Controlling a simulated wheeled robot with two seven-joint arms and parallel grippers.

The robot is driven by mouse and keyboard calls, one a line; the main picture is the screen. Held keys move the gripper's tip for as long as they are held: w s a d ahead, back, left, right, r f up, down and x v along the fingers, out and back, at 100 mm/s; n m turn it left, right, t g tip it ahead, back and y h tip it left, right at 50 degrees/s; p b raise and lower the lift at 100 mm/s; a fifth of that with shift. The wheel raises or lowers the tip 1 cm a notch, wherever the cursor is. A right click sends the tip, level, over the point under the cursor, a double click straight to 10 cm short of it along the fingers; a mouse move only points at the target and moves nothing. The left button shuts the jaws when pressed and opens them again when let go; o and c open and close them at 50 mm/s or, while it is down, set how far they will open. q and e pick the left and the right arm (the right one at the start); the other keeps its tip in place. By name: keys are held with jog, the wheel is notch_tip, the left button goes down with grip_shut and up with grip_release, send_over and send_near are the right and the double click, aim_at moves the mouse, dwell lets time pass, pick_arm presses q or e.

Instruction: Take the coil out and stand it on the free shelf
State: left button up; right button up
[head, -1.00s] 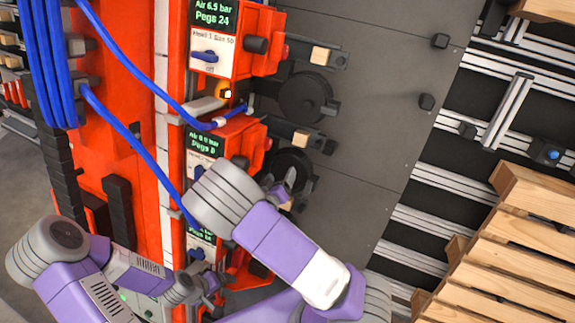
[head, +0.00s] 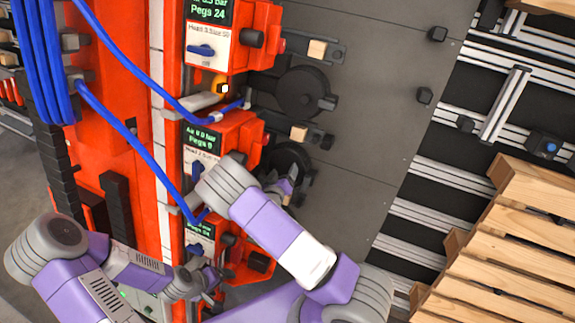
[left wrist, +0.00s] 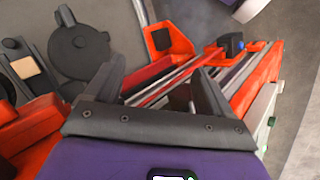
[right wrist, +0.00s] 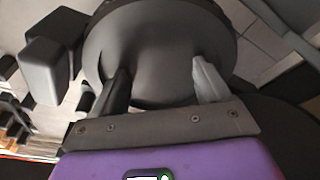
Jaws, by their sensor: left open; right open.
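A dark round coil housing (head: 290,158) sits at the middle red head on the grey panel, partly hidden by my right arm. My right gripper (head: 284,190) is at its lower edge. In the right wrist view a large dark round body (right wrist: 165,25) fills the space before my open right gripper (right wrist: 158,82); whether the fingers touch it I cannot tell. My left gripper (head: 208,282) is open and empty beside the lowest red head. In the left wrist view a black round disc (left wrist: 80,45) is beyond its open fingers (left wrist: 160,88). I cannot make out the free shelf.
A similar dark disc (head: 303,92) is at the upper head. The middle display (head: 198,138) seems to read Pegs 0. Blue hoses (head: 130,130) hang in front of the red frame (head: 85,150). A wooden pallet (head: 510,245) stands right, beside metal rails (head: 425,225).

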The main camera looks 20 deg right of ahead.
jog(key=shift+w+d+f, duration=0.2)
jog(key=shift+w+d, duration=0.15)
jog(key=shift+w, duration=0.05)
jog(key=c, duration=1)
jog(key=shift+r, duration=0.1)
